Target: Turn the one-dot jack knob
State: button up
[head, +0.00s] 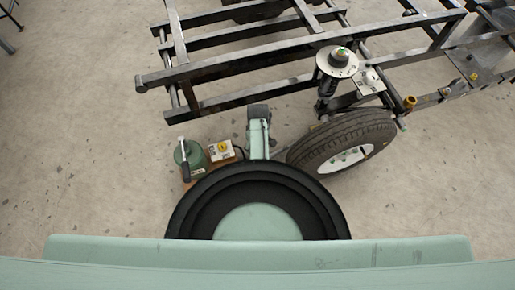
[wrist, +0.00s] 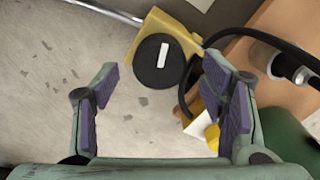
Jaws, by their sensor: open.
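My gripper (wrist: 162,76) is open, with its two purple-padded fingers apart and nothing held. In the wrist view a round black knob (wrist: 150,70) with a white bar mark sits on a yellow block (wrist: 180,35), beyond and between the fingertips. A second, yellow knob (wrist: 212,136) on a white plate (wrist: 199,124) shows beside the right finger, which partly hides it. I cannot make out dots on either knob. In the head view a white box (head: 215,156) with a yellow knob (head: 222,147) stands beside the green jack (head: 195,154).
A brown board (wrist: 247,51) with a black cable (wrist: 262,31) lies at the right of the wrist view. In the head view a tyre (head: 312,154), a spring strut (head: 327,87) and a steel frame (head: 235,72) stand right and beyond. Bare concrete floor lies left.

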jog(key=shift+f, duration=1.7)
jog(key=c, duration=1.1)
jog(key=shift+c, duration=0.2)
jog(key=shift+m, duration=0.3)
jog(key=m+p, duration=0.1)
jog(key=m, duration=0.2)
jog(key=shift+r+m, duration=0.1)
jog(key=shift+m, duration=0.2)
jog(key=shift+m+p, duration=0.7)
jog(key=shift+m, duration=1.6)
